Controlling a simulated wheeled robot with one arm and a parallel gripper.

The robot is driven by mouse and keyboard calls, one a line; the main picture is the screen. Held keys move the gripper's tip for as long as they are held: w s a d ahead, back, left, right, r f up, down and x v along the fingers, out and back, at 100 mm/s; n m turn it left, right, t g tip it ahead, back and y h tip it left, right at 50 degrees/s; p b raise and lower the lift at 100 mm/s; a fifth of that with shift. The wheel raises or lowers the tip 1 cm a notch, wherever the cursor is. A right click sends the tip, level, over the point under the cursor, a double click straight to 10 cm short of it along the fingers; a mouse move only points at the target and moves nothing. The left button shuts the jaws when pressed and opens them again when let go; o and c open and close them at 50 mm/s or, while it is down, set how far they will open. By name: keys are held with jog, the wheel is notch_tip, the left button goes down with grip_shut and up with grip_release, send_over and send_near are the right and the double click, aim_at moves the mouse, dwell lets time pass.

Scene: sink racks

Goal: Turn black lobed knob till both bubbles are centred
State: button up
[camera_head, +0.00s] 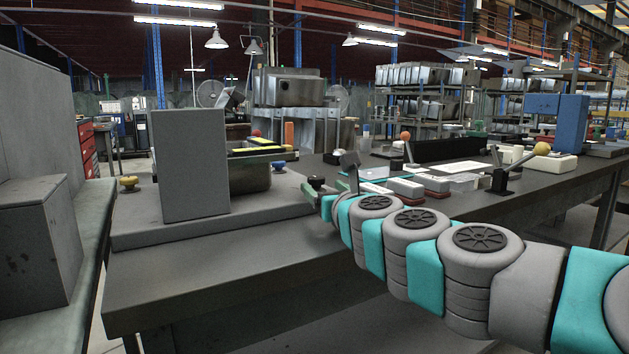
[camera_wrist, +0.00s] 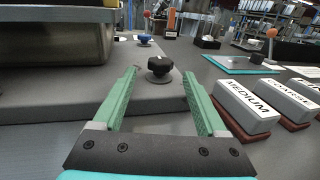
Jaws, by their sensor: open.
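The black lobed knob (camera_wrist: 160,66) sits on a round grey base at the near corner of the grey plate. In the wrist view the knob appears between and slightly beyond the fingertips, apart from both. Two bright yellow-green strips, likely the bubble levels (camera_head: 254,150), lie on top of the metal basin (camera_head: 250,178). The bubbles themselves are too small to read.
A grey upright block (camera_head: 189,165) stands left of the basin. A yellow knob (camera_head: 128,183) and a blue knob (camera_wrist: 145,40) are at other plate corners. Labelled blocks (camera_wrist: 248,106) lie close to the right finger. A teal mat (camera_wrist: 240,64) lies beyond them.

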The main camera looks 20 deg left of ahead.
aim_at(319, 184)
jog(key=shift+x, duration=3.05)
grip_shut()
